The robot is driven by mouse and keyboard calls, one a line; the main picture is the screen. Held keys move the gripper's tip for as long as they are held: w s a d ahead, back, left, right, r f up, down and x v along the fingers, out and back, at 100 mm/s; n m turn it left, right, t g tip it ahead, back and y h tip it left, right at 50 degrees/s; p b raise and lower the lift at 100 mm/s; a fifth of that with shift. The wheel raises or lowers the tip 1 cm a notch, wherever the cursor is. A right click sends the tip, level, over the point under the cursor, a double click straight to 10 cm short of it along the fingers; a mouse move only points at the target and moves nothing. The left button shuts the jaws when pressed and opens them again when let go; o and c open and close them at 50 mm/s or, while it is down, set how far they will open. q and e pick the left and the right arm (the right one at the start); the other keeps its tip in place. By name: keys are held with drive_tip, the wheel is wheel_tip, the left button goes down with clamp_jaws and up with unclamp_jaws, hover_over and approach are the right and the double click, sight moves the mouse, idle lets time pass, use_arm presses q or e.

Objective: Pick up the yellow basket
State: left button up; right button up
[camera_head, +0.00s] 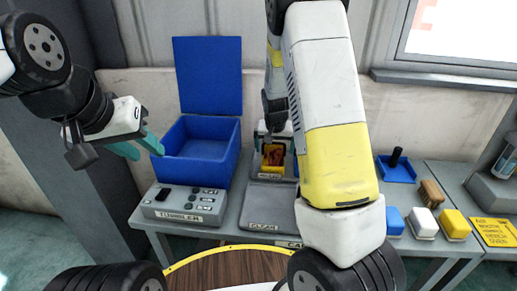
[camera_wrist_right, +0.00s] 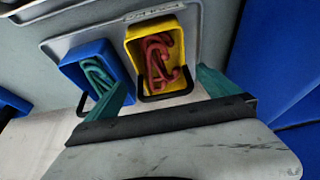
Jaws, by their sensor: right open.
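The yellow basket (camera_head: 265,166) stands upright at the back of the table, left of my right arm, with red hook-shaped parts (camera_wrist_right: 158,58) inside. The right wrist view shows its yellow wall (camera_wrist_right: 131,58) and a black handle (camera_wrist_right: 166,96) at its near side. My right gripper (camera_wrist_right: 163,78) is open, its teal fingers on either side of the basket's near end and handle, apart from the basket. My left gripper (camera_head: 148,155) is open and empty, in front of the blue bin at the left.
A large open blue bin (camera_head: 203,165) and a grey tumbler box (camera_head: 183,206) stand left. Blue, white and yellow blocks (camera_head: 424,222) lie right, near a blue tray (camera_head: 397,172).

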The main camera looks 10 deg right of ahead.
sight(273, 157)
drive_tip(key=x, duration=0.7)
drive_tip(key=shift+a+f, duration=0.15)
drive_tip(key=shift+f, duration=0.15)
drive_tip(key=c, duration=1.7)
drive_tip(key=shift+c, duration=1.3)
drive_tip(key=shift+w+r, duration=0.1)
